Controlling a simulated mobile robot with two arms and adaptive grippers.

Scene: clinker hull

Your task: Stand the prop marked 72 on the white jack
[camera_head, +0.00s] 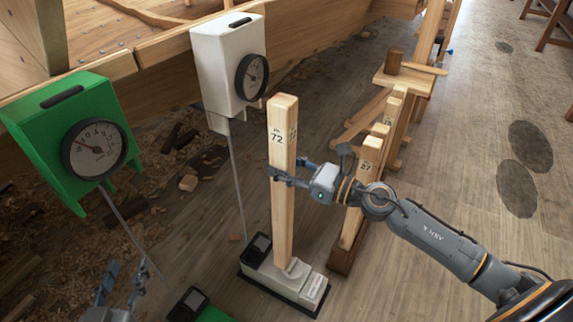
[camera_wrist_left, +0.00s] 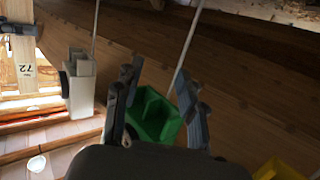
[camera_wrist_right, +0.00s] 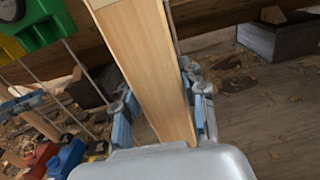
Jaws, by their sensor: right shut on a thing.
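The prop marked 72 (camera_head: 284,215) is a long pale wooden post, close to upright. Its lower end is at the top of the white jack (camera_head: 312,285), a low white block with a black display; I cannot tell if it bears on it. My right gripper (camera_head: 282,178) is shut on the prop above its middle; the right wrist view shows the wood (camera_wrist_right: 145,65) between the fingers (camera_wrist_right: 160,118). My left gripper (camera_head: 122,285) is low at the left, apart from the prop. Its fingers (camera_wrist_left: 158,100) are open and empty in the left wrist view.
A green dial box (camera_head: 70,140) and green jack (camera_head: 215,315) are at the left. More props, one marked 27 (camera_head: 368,158), stand in a rack behind my right gripper.

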